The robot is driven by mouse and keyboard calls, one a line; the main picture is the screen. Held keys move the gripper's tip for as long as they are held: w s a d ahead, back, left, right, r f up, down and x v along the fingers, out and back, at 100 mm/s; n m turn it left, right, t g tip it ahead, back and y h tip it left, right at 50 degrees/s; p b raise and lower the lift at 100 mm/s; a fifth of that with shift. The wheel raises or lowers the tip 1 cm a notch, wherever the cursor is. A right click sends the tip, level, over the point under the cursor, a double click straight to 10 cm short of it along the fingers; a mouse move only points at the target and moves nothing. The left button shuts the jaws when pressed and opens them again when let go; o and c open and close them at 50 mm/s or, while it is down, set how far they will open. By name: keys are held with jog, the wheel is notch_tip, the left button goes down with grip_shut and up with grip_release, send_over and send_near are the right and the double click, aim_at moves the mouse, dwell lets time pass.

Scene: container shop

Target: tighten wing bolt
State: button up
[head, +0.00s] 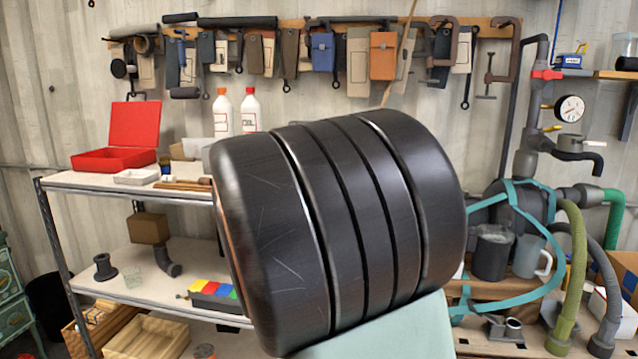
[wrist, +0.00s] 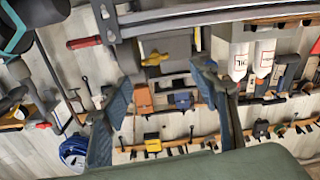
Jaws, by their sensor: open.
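In the wrist view my gripper (wrist: 163,88) is open, with its two bluish fingers wide apart and nothing held between them. A small yellow part (wrist: 155,59) on a grey block (wrist: 168,44) shows beyond the gap between the fingers. It is too small for me to tell whether it is the wing bolt. I cannot make out a wing bolt for certain in the head view. There my large black arm link fills the middle and hides much of the scene, and my gripper does not show.
A shelf rack (head: 75,183) stands at the left with a red case (head: 130,135) and two white bottles (head: 250,112). Tools hang on a wall rail (head: 290,22). Pipes with a gauge (head: 570,108) and a green hose (head: 570,265) are at the right.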

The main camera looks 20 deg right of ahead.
jog(key=x, duration=1)
jog(key=shift+d+r, duration=0.1)
jog(key=shift+d, duration=0.5)
jog(key=shift+c, duration=0.6)
jog(key=c, duration=1)
jog(key=shift+b, duration=0.3)
jog(key=shift+c, duration=0.2)
